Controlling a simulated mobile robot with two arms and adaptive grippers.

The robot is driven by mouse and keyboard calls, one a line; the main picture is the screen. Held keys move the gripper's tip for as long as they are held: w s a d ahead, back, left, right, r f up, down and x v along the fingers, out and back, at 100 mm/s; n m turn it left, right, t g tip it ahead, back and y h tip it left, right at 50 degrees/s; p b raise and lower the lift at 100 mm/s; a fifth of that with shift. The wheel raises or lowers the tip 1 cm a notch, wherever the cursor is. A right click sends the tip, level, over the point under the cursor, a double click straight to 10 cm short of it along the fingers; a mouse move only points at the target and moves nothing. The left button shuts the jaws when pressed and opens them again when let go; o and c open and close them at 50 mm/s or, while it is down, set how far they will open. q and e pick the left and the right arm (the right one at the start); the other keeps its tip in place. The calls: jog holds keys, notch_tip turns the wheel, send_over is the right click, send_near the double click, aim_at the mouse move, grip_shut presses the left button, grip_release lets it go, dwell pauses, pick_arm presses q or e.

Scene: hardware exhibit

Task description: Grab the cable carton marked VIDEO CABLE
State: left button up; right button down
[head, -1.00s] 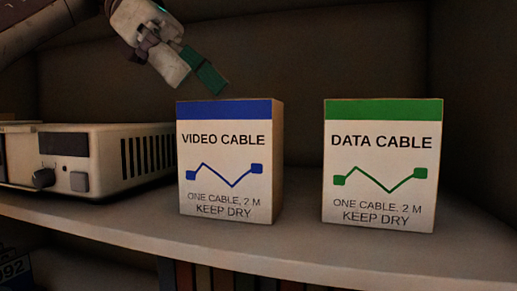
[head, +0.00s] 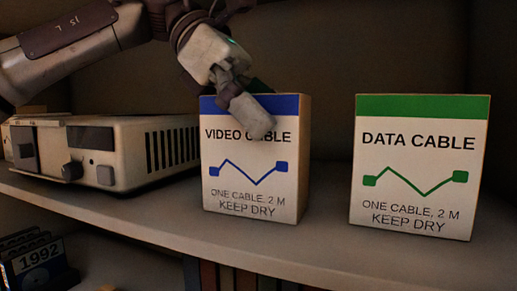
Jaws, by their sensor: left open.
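The VIDEO CABLE carton (head: 249,190) stands upright on the shelf in the middle of the head view. It is cream with a blue top band and a blue cable drawing. My left gripper (head: 258,103) comes down from the upper left and is open at the carton's top. One finger is in front of the carton's front face and covers part of the blue band and the word CABLE. The other finger is dark green and mostly hidden behind it, by the top edge. I cannot tell whether the fingers touch the carton. My right gripper is not in view.
A similar DATA CABLE carton (head: 417,205) with a green band stands to the right, with a clear gap between. A beige device with knobs (head: 120,153) stands close on the left. The shelf's (head: 330,246) front edge runs below. Items marked 1992 (head: 40,262) sit lower left.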

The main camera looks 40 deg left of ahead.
pick_arm(q)
jog(key=shift+s, duration=0.25)
jog(key=shift+c, duration=0.6)
jog(key=c, duration=1.2)
jog(key=shift+c, duration=0.2)
